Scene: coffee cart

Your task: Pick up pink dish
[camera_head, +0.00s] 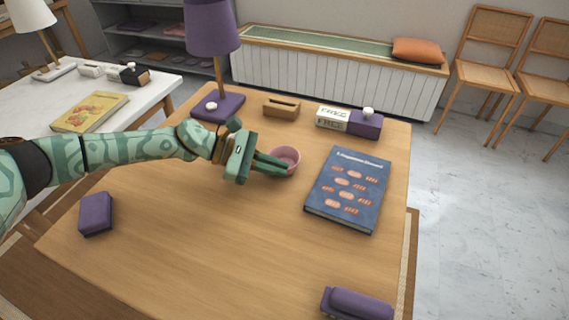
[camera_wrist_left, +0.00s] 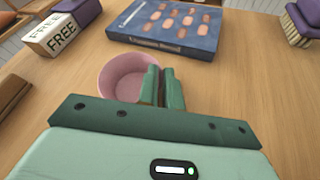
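The pink dish (camera_head: 287,155) is a small round bowl, upright on the wooden table. It also shows in the left wrist view (camera_wrist_left: 122,77), left of the fingers. My left gripper (camera_head: 284,168) reaches in from the left at the dish's near side. In the left wrist view my left gripper's fingers (camera_wrist_left: 162,86) are close together at the dish's right rim, one over the dish and one outside it. They appear shut on the rim, though the fingers hide the contact itself. My right gripper is not in view.
A blue book (camera_head: 347,190) lies right of the dish. A purple lamp (camera_head: 212,30), a wooden block (camera_head: 281,107), a FREE block (camera_head: 332,117) and a purple box (camera_head: 366,124) stand behind. Purple items (camera_head: 96,214) and (camera_head: 356,304) lie at the front. The front middle is clear.

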